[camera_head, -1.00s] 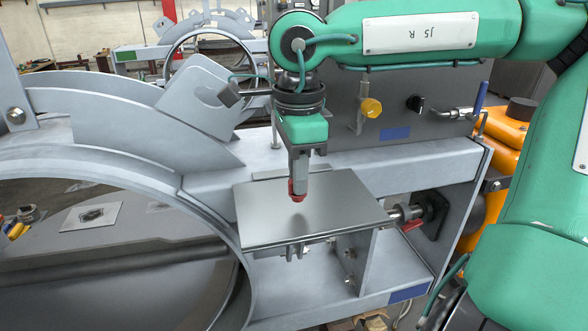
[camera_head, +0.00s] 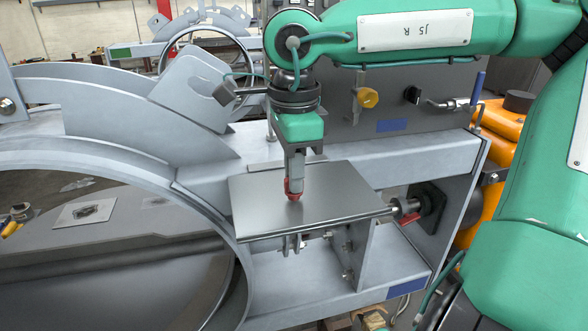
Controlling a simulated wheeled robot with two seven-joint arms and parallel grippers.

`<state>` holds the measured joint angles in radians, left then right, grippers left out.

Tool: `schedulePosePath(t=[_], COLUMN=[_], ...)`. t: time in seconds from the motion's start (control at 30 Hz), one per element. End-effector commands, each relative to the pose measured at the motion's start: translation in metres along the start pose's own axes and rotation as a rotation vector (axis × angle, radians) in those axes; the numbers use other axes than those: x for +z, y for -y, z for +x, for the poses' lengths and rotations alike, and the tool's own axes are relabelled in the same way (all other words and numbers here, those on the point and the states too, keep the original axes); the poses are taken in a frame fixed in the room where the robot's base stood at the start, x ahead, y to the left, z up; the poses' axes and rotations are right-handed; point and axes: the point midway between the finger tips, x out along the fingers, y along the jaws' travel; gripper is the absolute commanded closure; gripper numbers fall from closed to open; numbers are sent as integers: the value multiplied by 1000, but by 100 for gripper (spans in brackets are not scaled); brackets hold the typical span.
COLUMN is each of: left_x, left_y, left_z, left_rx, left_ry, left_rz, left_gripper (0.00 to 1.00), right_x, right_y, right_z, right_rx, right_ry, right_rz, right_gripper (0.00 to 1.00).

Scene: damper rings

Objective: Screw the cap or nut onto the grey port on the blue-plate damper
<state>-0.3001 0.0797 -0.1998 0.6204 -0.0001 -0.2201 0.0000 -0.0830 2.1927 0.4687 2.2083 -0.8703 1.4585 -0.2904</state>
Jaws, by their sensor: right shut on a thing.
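My right gripper (camera_head: 294,178) points straight down over a flat metal plate (camera_head: 345,200) and is shut on a small red piece (camera_head: 293,194), which looks like the cap or nut. Its lower end is close to the plate's top; I cannot tell whether it touches. The damper frame (camera_head: 410,160) carries a blue plate (camera_head: 391,125) on its upright panel and another blue plate (camera_head: 406,285) low at the front. I cannot make out which fitting is the grey port. My left gripper is out of view.
The panel carries a yellow knob (camera_head: 368,97), a black knob (camera_head: 412,95) and a valve with a blue handle (camera_head: 477,90). A large round ring opening (camera_head: 140,178) lies at left. An orange body (camera_head: 502,130) stands at right, behind my right arm.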

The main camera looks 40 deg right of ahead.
Motion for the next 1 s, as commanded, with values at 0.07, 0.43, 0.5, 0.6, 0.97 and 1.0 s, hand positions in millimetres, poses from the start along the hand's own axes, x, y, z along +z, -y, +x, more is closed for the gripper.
schedulePosePath(t=[0.07, 0.43, 0.5, 0.6, 0.97, 1.0], left_x=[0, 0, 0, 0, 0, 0], left_y=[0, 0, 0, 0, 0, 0], left_z=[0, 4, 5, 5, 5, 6], left_rx=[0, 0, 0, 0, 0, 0], left_ry=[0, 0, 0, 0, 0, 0], left_rz=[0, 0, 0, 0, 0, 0], left_gripper=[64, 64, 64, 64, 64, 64], right_x=[0, 0, 0, 0, 0, 0], right_y=[0, 0, 0, 0, 0, 0], right_z=[0, 4, 5, 4, 4, 2], right_rx=[0, 0, 0, 0, 0, -1], right_ry=[0, 0, 0, 0, 0, 0], right_rz=[0, 0, 0, 0, 0, 1], right_gripper=[100, 100, 100, 73, 61, 61])
